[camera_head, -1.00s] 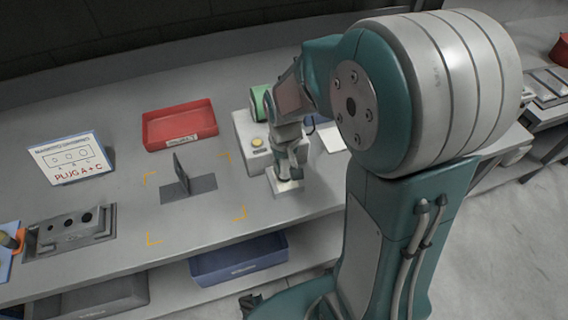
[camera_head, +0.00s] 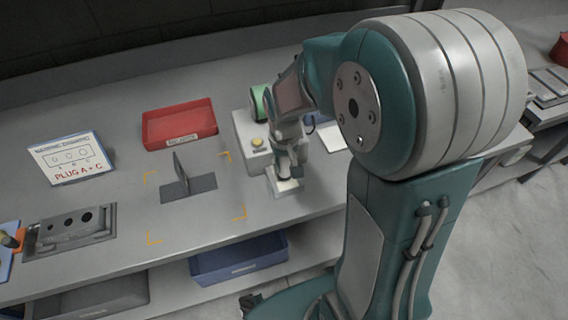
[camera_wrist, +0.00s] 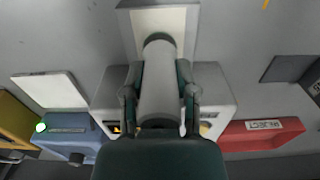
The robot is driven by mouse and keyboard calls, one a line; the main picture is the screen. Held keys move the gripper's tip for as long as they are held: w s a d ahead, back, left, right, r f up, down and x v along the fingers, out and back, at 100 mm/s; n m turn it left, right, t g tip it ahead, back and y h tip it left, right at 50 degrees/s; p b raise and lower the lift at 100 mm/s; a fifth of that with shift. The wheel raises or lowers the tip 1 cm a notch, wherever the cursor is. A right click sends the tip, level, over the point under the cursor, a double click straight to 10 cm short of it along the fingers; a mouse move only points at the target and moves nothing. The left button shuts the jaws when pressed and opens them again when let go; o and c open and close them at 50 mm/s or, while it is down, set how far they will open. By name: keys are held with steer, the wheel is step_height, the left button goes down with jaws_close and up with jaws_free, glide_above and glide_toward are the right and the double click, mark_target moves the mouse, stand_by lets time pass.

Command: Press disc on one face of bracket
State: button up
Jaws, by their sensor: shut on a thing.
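The dark bracket (camera_head: 200,186), a flat plate with an upright fin, stands inside orange corner marks on the bench. Part of it shows at the right edge of the wrist view (camera_wrist: 288,68). My gripper (camera_head: 285,168) is to the right of the bracket and apart from it, above a white square pad (camera_head: 288,187). In the wrist view my gripper (camera_wrist: 160,78) is shut on a pale grey cylinder (camera_wrist: 159,102) with a dark green rim at its far end. The rim overlaps the pad; I cannot tell whether they touch. I cannot make out a separate disc.
A white box (camera_head: 246,140) with a yellow button and a green part stands behind my gripper. A red tray (camera_head: 180,126), a sign (camera_head: 68,158) and a grey block with holes (camera_head: 70,228) are on the bench. A blue bin (camera_head: 240,262) sits below.

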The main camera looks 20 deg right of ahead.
steer(key=shift+r, duration=3.2)
steer(key=o, duration=0.4)
steer(key=shift+c, duration=0.2)
steer(key=c, duration=0.4)
